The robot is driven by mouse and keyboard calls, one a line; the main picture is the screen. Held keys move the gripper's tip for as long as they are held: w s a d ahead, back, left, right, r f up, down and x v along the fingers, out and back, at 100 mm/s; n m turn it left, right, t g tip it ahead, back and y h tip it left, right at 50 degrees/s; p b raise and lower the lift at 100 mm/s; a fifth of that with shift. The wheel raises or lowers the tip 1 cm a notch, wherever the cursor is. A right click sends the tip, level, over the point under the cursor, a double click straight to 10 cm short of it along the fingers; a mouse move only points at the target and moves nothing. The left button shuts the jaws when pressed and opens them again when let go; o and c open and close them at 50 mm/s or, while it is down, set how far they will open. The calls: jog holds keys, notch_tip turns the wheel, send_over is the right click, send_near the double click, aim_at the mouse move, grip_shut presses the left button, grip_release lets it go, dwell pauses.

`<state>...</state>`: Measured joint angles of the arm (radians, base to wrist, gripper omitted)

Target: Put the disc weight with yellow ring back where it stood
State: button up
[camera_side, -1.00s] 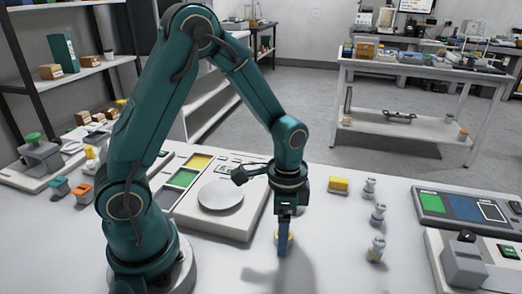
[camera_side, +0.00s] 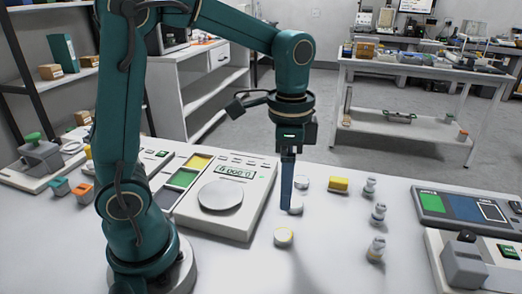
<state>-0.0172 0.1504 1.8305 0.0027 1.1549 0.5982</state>
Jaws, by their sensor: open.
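The disc weight with yellow ring (camera_side: 284,237) stands flat on the white table, to the right of the scale's front corner. My gripper (camera_side: 288,208) points down with its fingers above and behind this disc, apart from it, and holds nothing visible. One finger hides most of the other from this side. A second pale disc (camera_side: 297,208) is partly hidden behind the fingertips. A third pale disc (camera_side: 303,183) stands farther back.
A scale with a round empty pan (camera_side: 221,195) and a lit display is left of the discs. A yellow block (camera_side: 338,185) and several knobbed weights (camera_side: 378,213) stand to the right. A panel with coloured fields (camera_side: 465,208) lies at the far right.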

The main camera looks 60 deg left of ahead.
jog(key=s+r+n+t, duration=0.3)
jog(key=s+n+t, duration=0.2)
jog(key=s, duration=0.3)
jog(key=shift+s+d+n+t, duration=0.3)
jog(key=shift+s+n, duration=0.1)
jog(key=shift+n, duration=0.4)
jog(key=shift+a, duration=0.1)
dwell(0.5)
